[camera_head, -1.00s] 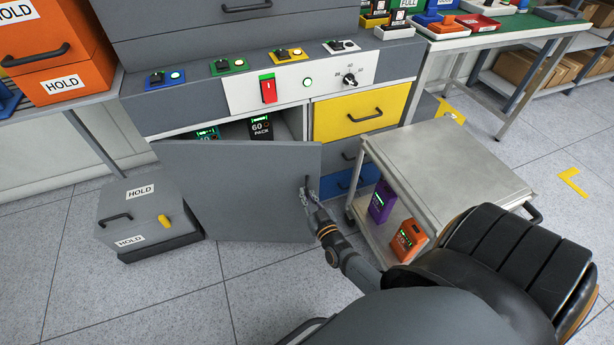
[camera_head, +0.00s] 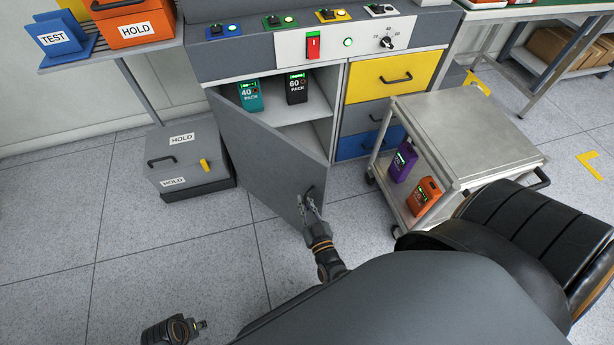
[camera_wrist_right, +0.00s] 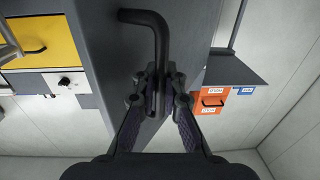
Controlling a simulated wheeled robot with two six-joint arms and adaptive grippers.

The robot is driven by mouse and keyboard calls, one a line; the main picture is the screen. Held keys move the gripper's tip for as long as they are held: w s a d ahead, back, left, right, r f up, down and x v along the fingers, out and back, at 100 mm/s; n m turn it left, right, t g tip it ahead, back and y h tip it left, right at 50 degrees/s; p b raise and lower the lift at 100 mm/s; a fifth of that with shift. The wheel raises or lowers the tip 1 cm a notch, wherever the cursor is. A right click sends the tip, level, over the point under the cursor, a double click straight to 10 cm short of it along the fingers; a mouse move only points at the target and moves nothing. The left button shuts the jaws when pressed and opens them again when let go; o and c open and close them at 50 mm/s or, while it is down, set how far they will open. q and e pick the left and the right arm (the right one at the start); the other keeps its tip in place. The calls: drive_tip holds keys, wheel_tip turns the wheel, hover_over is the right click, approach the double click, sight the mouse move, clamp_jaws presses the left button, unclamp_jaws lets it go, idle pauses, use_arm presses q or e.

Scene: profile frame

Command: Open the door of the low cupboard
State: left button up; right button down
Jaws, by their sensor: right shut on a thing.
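The low cupboard's grey door (camera_head: 262,150) stands partly open, hinged at its left side and swung out toward me. Its black bar handle (camera_head: 310,191) is near the free right edge. My right gripper (camera_head: 307,207) is at that handle; the right wrist view shows its fingers (camera_wrist_right: 159,92) shut around the black handle (camera_wrist_right: 146,18). Inside the cupboard, a teal 40 pack (camera_head: 250,97) and a black 60 pack (camera_head: 297,88) stand on the upper shelf. Part of my left gripper (camera_head: 190,328) shows at the bottom left, away from the door; its fingers are unclear.
A grey HOLD box (camera_head: 188,155) sits on the floor left of the door. A metal trolley (camera_head: 465,130) carrying a purple pack (camera_head: 403,160) and an orange pack (camera_head: 424,196) stands close on the right. Floor in front of the door is clear.

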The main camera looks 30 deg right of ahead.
drive_tip(key=shift+s+a+f, duration=0.1)
drive_tip(key=shift+s+f, duration=0.1)
drive_tip(key=shift+s, duration=0.1)
drive_tip(key=c, duration=1.7)
unclamp_jaws()
drive_tip(key=shift+o, duration=1)
drive_tip(key=shift+r, duration=0.1)
drive_tip(key=s+a, duration=0.1)
drive_tip(key=s, duration=0.6)
drive_tip(key=shift+s+a, duration=0.15)
